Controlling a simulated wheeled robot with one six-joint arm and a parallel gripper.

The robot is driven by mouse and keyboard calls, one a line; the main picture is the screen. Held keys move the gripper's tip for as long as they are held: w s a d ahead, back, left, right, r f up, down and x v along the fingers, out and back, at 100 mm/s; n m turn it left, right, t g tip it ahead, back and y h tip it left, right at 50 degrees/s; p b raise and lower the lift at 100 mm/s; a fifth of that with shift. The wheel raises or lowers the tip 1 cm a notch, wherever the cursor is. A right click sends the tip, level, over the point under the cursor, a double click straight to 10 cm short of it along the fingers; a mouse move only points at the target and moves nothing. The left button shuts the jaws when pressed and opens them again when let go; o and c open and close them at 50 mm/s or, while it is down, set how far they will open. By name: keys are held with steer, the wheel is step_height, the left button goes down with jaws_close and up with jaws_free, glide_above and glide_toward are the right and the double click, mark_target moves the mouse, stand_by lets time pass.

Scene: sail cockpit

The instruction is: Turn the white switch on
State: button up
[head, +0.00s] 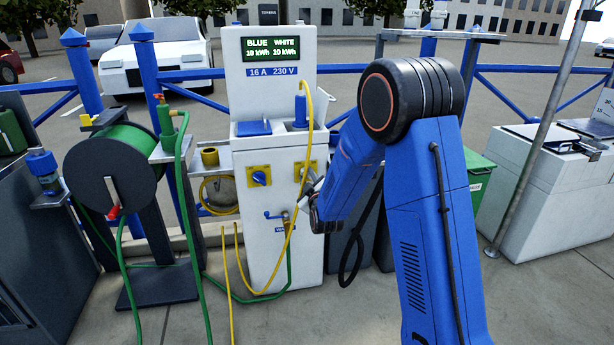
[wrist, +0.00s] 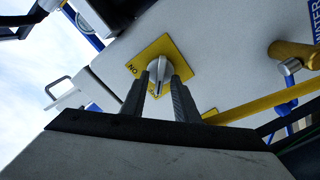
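The white switch (wrist: 158,68) is a round knob with a raised grip bar on a yellow plate (wrist: 183,58) marked "ON". In the head view its plate (head: 299,167) is on the right of the white pedestal's front, and the knob is hard to make out. In the wrist view my gripper (wrist: 161,78) is open, with its two dark fingers pointing at the knob. The tips lie on either side of the grip bar, with gaps showing. I cannot tell how deep they reach. In the head view my arm hides most of the gripper.
The blue switch (head: 260,177) is on the pedestal (head: 266,215) left of the white one. A yellow cable (head: 312,120) hangs close to my gripper from a blue plug (head: 300,108). A water tap (head: 285,216) is below. A hose reel (head: 112,170) stands left.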

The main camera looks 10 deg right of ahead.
jaws_close()
steer(key=shift+m, duration=0.4)
steer(key=m, duration=0.6)
steer(key=shift+d+r, duration=0.1)
steer(key=shift+d, duration=0.1)
steer(key=m, duration=0.5)
steer(key=shift+d+m, duration=0.15)
steer(key=shift+m, duration=0.25)
steer(key=m, duration=0.5)
steer(key=shift+d, duration=0.15)
steer(key=shift+m, duration=0.3)
